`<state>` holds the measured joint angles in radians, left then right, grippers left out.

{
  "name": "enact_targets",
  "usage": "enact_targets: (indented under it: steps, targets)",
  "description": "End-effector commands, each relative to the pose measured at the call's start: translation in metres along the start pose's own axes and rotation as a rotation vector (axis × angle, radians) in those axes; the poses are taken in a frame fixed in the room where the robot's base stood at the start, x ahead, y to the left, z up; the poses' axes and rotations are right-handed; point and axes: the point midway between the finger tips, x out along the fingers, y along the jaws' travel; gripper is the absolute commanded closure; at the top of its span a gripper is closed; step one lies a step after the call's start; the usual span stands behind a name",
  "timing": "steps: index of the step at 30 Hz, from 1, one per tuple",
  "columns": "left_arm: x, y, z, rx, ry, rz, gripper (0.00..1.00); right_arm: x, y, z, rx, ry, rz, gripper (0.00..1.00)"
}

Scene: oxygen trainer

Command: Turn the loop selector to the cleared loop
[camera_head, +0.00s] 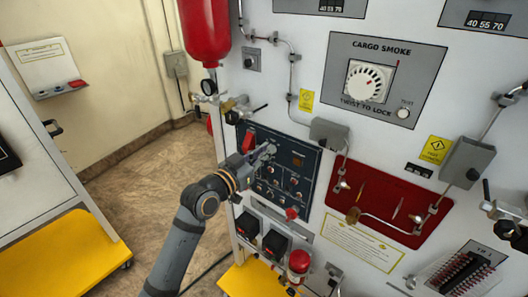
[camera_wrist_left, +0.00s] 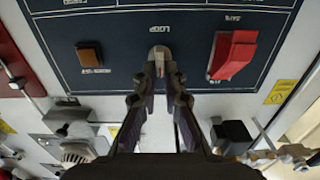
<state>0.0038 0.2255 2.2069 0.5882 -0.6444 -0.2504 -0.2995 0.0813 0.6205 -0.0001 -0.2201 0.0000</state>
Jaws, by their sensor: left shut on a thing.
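The loop selector (camera_wrist_left: 159,52) is a small pale knob under the upside-down word LOOP in the left wrist view. It sits on a dark blue panel (camera_head: 310,150), which the head view shows low on the white wall unit. My left gripper (camera_wrist_left: 160,72) is shut on the knob, with one fingertip on each side of it. In the head view my left gripper (camera_head: 262,154) reaches the panel's left part and hides the knob. The fingers cover part of the knob's face, so I cannot tell which loop it points to. My right gripper is not in view.
A red switch (camera_wrist_left: 232,54) and an amber square button (camera_wrist_left: 90,53) flank the knob. A cargo smoke dial (camera_head: 368,82) is above the panel. A red cylinder (camera_head: 205,32) with a gauge hangs at upper left. Black boxes (camera_head: 274,243) stand below the panel.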

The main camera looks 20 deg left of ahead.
Motion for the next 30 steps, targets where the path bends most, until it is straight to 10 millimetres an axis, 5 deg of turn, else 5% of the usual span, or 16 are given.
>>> enact_targets:
  steps: [14,30]
  targets:
    - [0.000,-0.001,-0.002,-0.090,-0.002,0.000,1.00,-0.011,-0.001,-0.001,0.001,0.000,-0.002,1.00]
    - [0.000,-0.006,-0.001,-0.527,-0.002,-0.001,1.00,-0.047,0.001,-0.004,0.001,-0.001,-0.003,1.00]
